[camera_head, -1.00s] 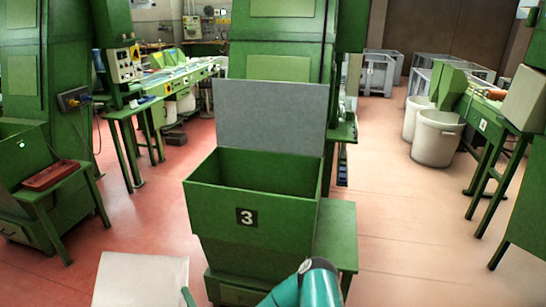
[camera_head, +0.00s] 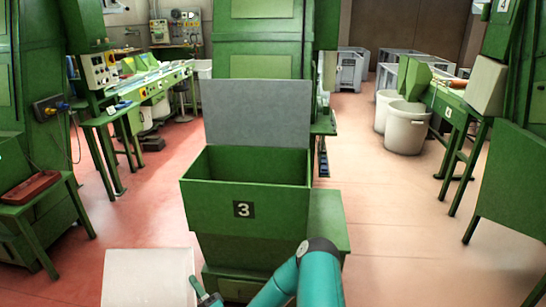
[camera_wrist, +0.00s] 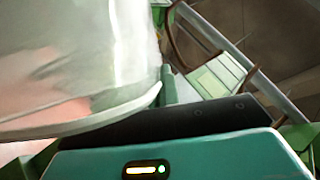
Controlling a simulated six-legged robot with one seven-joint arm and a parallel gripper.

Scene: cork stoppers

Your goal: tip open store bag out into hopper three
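Hopper three (camera_head: 245,222) is a green open-topped box with a "3" label, in the middle of the head view. A grey panel (camera_head: 257,113) stands upright at its back. The bag (camera_head: 148,278) is a pale white shape at the lower left, in front and left of the hopper, cut off by the frame's bottom. My gripper (camera_head: 198,286) is at the bag's right edge and shut on it. In the wrist view, the whitish, translucent bag (camera_wrist: 75,55) fills the left side beside a teal finger. The bag's mouth and contents cannot be made out.
A green box (camera_head: 325,232) adjoins the hopper's right side. A green stand with a red tray (camera_head: 32,187) is at the left. White bins (camera_head: 406,128) and a green table numbered 4 are at the right.

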